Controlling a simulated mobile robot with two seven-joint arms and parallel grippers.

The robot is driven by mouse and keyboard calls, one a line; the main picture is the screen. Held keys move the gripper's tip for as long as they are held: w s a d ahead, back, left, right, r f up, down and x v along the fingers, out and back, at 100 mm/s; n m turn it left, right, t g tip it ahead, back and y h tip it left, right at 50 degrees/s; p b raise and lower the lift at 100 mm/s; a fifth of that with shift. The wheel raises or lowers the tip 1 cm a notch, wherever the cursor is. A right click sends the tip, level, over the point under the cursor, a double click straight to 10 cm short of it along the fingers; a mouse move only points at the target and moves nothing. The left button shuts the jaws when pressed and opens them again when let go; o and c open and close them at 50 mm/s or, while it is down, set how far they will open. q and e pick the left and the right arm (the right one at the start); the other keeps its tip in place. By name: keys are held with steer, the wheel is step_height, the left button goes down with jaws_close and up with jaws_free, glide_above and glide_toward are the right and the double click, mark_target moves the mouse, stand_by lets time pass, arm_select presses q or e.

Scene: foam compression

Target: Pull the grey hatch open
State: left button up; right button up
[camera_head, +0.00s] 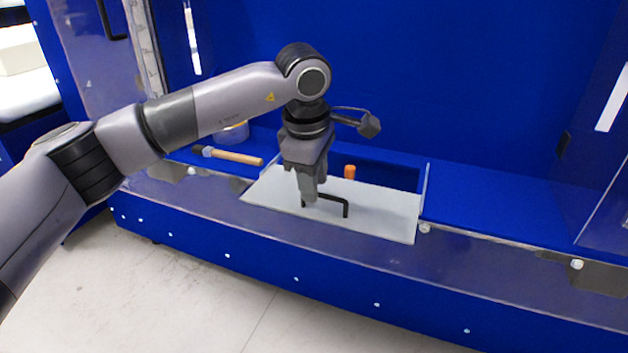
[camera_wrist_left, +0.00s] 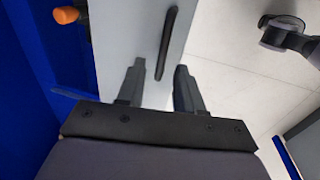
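The grey hatch (camera_head: 385,217) is a flat pale panel set in the front ledge of the blue cabinet. A black bar handle (camera_head: 334,199) stands on it. In the left wrist view the hatch (camera_wrist_left: 115,30) runs up the picture, with the handle (camera_wrist_left: 166,45) on it. My left gripper (camera_head: 309,198) points down at the handle's left end. Its two fingers (camera_wrist_left: 159,66) are apart, and the handle's near end appears between the tips. Whether they touch the handle cannot be told.
A blue recess (camera_head: 390,173) shows behind the hatch, with an orange peg-like object (camera_head: 350,171) at its near side. A wooden-handled tool (camera_head: 235,156) and a clear container (camera_head: 232,133) are on the ledge to the left. The blue ledge (camera_head: 490,205) to the right is clear.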

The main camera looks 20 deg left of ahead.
arm_select(q)
step_height(320, 180, up, 6)
steer(key=s, duration=0.1)
steer(key=shift+s+r+p, duration=0.15)
steer(key=shift+r+p, duration=0.05)
steer(key=shift+p, duration=0.1)
